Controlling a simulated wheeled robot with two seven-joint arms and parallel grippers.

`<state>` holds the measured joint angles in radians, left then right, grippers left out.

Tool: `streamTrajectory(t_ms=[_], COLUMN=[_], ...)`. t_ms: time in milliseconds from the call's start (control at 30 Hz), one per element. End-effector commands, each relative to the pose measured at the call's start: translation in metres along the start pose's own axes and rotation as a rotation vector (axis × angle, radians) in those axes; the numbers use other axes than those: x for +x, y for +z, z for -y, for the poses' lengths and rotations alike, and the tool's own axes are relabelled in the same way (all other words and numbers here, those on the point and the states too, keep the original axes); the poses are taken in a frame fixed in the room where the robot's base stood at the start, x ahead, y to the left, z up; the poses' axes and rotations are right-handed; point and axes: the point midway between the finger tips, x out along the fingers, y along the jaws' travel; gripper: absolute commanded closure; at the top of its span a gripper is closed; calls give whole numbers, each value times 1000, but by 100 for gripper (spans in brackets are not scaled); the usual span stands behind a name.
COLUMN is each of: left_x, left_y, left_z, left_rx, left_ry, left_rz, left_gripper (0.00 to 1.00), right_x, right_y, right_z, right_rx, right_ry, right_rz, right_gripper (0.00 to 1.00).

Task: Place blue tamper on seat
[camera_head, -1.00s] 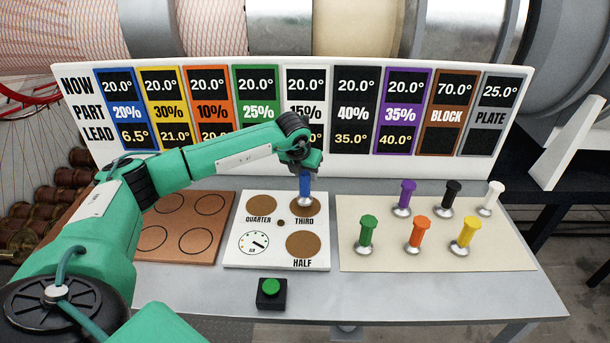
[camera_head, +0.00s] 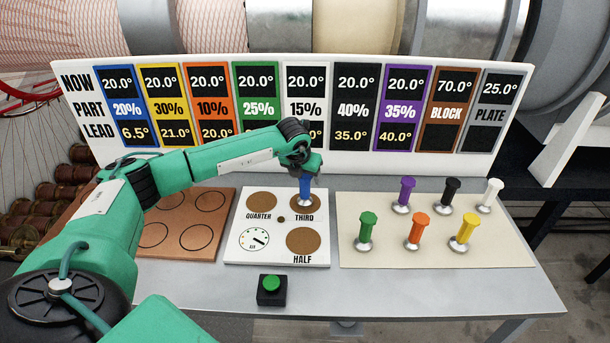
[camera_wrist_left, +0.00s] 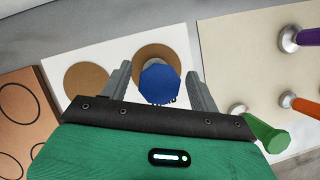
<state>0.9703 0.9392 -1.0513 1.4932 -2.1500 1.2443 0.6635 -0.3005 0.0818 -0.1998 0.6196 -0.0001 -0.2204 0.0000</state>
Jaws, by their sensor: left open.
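The blue tamper (camera_head: 305,190) stands upright on the brown round seat marked THIRD on the white board (camera_head: 235,228). The wrist view shows its blue top (camera_wrist_left: 159,82) over the THIRD seat (camera_wrist_left: 150,54). My left gripper (camera_head: 305,176) is open around the top of the blue tamper, with one finger on each side and gaps visible in the wrist view (camera_wrist_left: 158,85). The QUARTER seat (camera_head: 261,202) and the HALF seat (camera_head: 303,241) are bare. My right gripper is not in view.
A cream mat (camera_head: 390,258) at the right holds several other tampers, including a green one (camera_head: 367,230). A copper plate (camera_head: 190,250) with outlined circles lies at the left. A green button (camera_head: 271,284) sits in front. A display panel (camera_head: 300,165) stands behind.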

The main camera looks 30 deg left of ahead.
Motion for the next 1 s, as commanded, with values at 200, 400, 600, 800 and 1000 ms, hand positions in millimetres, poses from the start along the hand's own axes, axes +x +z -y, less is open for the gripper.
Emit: streamTrajectory(t_ms=[200,400,600,800,1000], left_x=[-31,-76,-108,-121,-121], left_y=[0,0,0,1,1], left_z=[0,0,0,0,0], left_rx=[1,1,0,0,0], left_ry=[-1,-1,0,0,0], left_rz=[6,5,4,1,1], left_gripper=[38,38,38,38,38], right_x=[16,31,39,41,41], right_y=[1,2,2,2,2], right_z=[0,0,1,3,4], right_rx=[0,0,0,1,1], right_ry=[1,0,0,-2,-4], right_rz=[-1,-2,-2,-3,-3], right_gripper=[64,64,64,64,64])
